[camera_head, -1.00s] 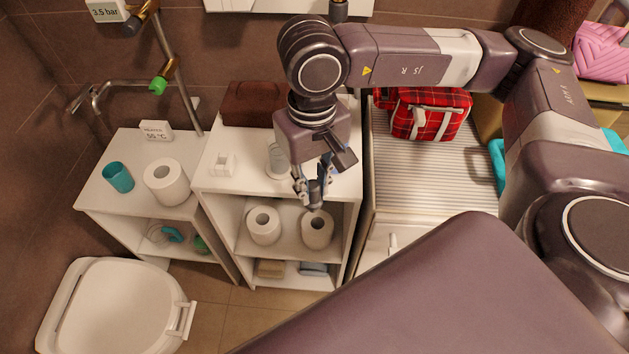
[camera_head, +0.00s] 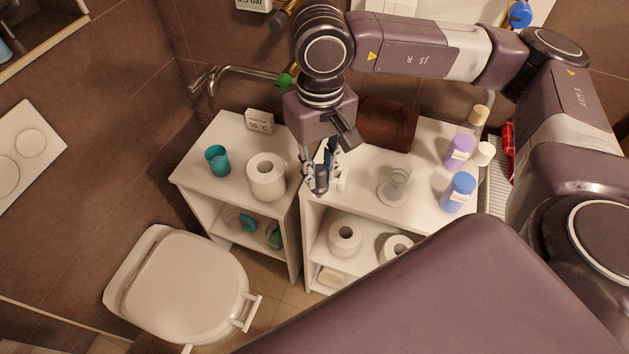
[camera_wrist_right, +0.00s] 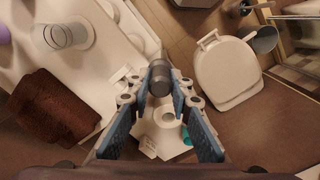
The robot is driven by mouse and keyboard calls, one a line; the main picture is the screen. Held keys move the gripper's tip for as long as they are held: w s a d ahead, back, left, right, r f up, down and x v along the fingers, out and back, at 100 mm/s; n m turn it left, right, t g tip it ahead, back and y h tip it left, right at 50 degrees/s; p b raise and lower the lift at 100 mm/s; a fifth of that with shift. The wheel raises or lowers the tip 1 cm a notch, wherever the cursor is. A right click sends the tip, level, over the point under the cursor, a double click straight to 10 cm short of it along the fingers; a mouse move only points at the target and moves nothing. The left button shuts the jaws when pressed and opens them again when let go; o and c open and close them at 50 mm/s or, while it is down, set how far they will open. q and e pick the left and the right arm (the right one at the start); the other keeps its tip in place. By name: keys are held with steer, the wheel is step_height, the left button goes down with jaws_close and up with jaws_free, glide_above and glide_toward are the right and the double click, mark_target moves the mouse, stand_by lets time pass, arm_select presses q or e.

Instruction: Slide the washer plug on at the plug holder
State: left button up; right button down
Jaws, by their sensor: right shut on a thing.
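My right gripper (camera_head: 320,178) hangs over the left end of the middle white shelf unit. In the right wrist view its blue-padded fingers (camera_wrist_right: 160,95) are shut on a dark grey cylindrical plug (camera_wrist_right: 160,78). A small white block-like holder (camera_head: 344,180), apparently the plug holder, stands on the shelf top right beside the gripper, partly hidden by it. In the wrist view a white piece of it (camera_wrist_right: 121,78) shows left of the plug. The plug looks apart from it, but the height gap is unclear. My left gripper is not in view.
The left unit carries a toilet roll (camera_head: 266,176), teal cup (camera_head: 217,160) and sign (camera_head: 259,121). A toilet (camera_head: 185,285) stands in front.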

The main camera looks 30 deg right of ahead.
steer(key=w+d+r+p, duration=0.2)
steer(key=w+d+r, duration=0.1)
steer(key=w+d, duration=0.2)
steer(key=shift+d+r+m, duration=0.2)
steer(key=shift+d+m, duration=0.1)
steer(key=shift+d, duration=0.95)
steer(key=shift+w, duration=0.1)
step_height(320, 180, down, 6)
steer(key=b, duration=0.6)
steer(key=shift+r+b, duration=0.1)
steer(key=shift+b, duration=0.6)
stand_by(0.8)
steer(key=shift+f+b, duration=1.8)
